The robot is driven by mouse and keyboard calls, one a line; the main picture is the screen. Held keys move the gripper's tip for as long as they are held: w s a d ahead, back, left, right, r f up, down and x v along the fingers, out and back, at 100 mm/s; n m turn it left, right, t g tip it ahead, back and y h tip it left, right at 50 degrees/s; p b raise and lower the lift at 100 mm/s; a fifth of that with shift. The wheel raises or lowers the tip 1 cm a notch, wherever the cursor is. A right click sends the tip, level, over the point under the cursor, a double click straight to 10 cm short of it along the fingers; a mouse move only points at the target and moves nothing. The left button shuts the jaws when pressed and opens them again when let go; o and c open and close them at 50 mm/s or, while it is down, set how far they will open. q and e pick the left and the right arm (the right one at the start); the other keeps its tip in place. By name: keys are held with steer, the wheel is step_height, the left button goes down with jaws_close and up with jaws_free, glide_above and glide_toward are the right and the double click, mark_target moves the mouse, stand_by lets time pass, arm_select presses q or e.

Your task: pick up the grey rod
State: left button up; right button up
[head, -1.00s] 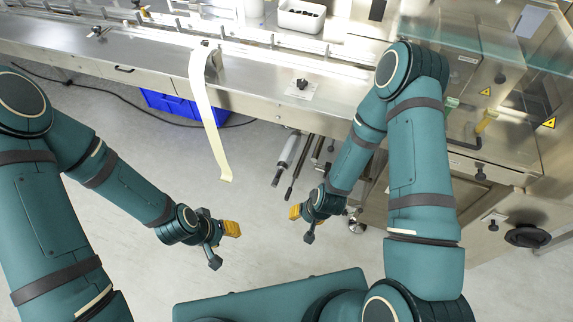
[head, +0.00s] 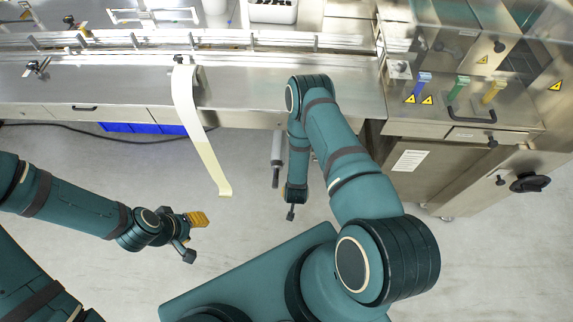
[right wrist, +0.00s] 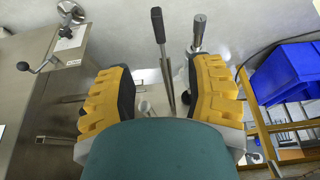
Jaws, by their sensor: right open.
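In the right wrist view a thin grey rod with a dark grip (right wrist: 157,27) stands between the finger pads, farther off. A thicker silver-grey rod with a rounded end (right wrist: 199,32) is beside it, just beyond the right-hand pad. I cannot tell which one the task means. My right gripper (right wrist: 160,88) is open, with nothing visibly held. In the head view a pale grey cylinder with a dark tip (head: 277,150) hangs under the machine's front edge, left of my right gripper (head: 292,196), which my arm partly hides. My left gripper (head: 190,232) is over bare floor, away from the rods.
The machine's steel table (head: 100,85) spans the back. A pale film strip (head: 196,135) hangs from its edge. A blue crate (head: 145,128) is below, also seen in the right wrist view (right wrist: 287,72). A steel cabinet (head: 425,165) stands at right. The front floor is clear.

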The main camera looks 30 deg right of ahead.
steer(key=b+x, duration=0.2)
steer(key=x, duration=0.6)
steer(key=shift+w+d+f+b, duration=0.1)
steer(key=shift+d+f+b, duration=0.05)
steer(key=shift+f+b, duration=0.25)
steer(key=shift+b+x, duration=1.1)
steer(key=shift+x, duration=1.55)
steer(key=shift+d, duration=0.1)
jaws_close()
steer(key=shift+r, duration=0.1)
